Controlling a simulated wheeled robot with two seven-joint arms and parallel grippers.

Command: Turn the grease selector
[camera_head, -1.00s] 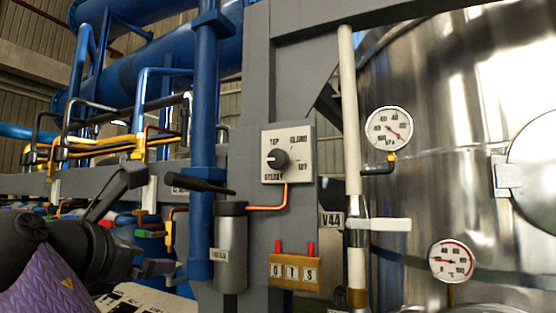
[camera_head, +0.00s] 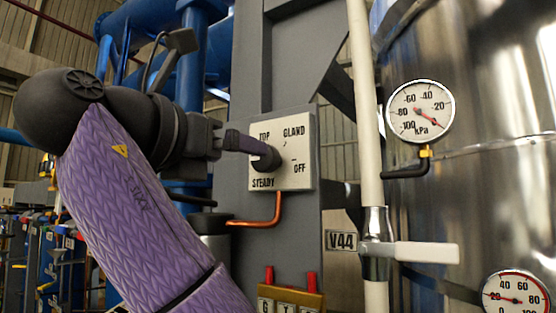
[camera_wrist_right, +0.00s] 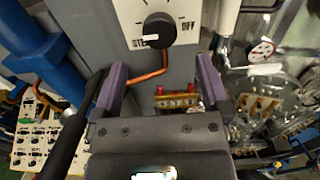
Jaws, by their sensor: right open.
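The grease selector is a dark round knob (camera_head: 265,158) on a white square panel (camera_head: 300,172) marked TOP, GLAND, OFF and STEADY. My right gripper (camera_head: 250,148) reaches in from the left in the head view, its purple finger in front of the knob and hiding part of it. In the right wrist view the knob (camera_wrist_right: 159,30) lies just past the open, empty fingers of the right gripper (camera_wrist_right: 162,66), roughly midway between them. Its white mark points left, toward the cut-off STEADY label. Contact cannot be told. My left gripper is out of view.
A copper tube (camera_head: 272,212) leaves the panel's underside. A pale pipe with valve V44's white lever (camera_head: 425,252) stands right, beside the steel tank and a kPa gauge (camera_head: 419,111). Below sits a brass block (camera_head: 290,298) with red pins. A blue column stands behind my arm.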

